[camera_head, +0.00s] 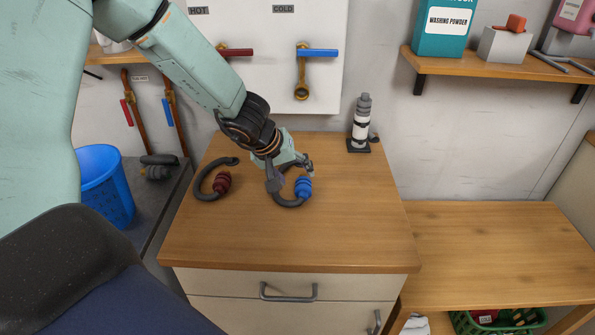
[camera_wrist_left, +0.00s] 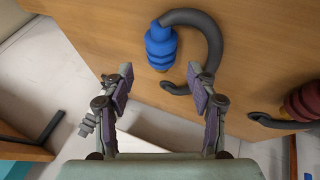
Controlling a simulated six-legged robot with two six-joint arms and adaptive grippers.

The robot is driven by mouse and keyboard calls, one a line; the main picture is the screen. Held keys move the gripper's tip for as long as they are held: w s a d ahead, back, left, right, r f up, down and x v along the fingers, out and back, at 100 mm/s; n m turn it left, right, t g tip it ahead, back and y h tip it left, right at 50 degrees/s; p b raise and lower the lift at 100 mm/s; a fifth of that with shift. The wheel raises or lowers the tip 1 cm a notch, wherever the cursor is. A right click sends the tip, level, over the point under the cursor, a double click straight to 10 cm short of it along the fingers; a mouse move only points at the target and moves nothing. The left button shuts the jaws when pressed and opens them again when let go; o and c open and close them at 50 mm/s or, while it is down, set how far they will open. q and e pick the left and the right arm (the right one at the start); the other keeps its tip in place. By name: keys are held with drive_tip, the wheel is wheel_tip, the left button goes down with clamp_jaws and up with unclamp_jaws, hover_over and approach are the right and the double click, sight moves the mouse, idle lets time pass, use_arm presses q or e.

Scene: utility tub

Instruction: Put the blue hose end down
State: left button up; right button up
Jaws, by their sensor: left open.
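The blue hose end (camera_head: 303,188) lies on the wooden cabinet top (camera_head: 300,235), with its short dark curved hose (camera_head: 289,203) beside it. My left gripper (camera_head: 291,180) is open and sits just above and behind it. In the left wrist view, the blue hose end (camera_wrist_left: 161,46) is ahead of the open fingers of my left gripper (camera_wrist_left: 160,90), with nothing between them. The dark hose (camera_wrist_left: 210,40) curves beyond the right finger. My right gripper is not in view.
A dark red hose end (camera_head: 222,182) with its hose lies to the left on the same top. A grey and white cylinder (camera_head: 362,125) stands at the back right corner. Taps (camera_head: 302,75) are on the wall panel behind. The front of the top is clear.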

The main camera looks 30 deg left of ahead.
use_arm(q)
drive_tip(key=d+p+v, duration=0.1)
drive_tip(key=p+v, duration=0.6)
drive_tip(key=v, duration=0.1)
drive_tip(key=shift+s+a+r, duration=0.3)
drive_tip(key=shift+a, duration=0.2)
drive_tip(key=shift+s+f, duration=0.1)
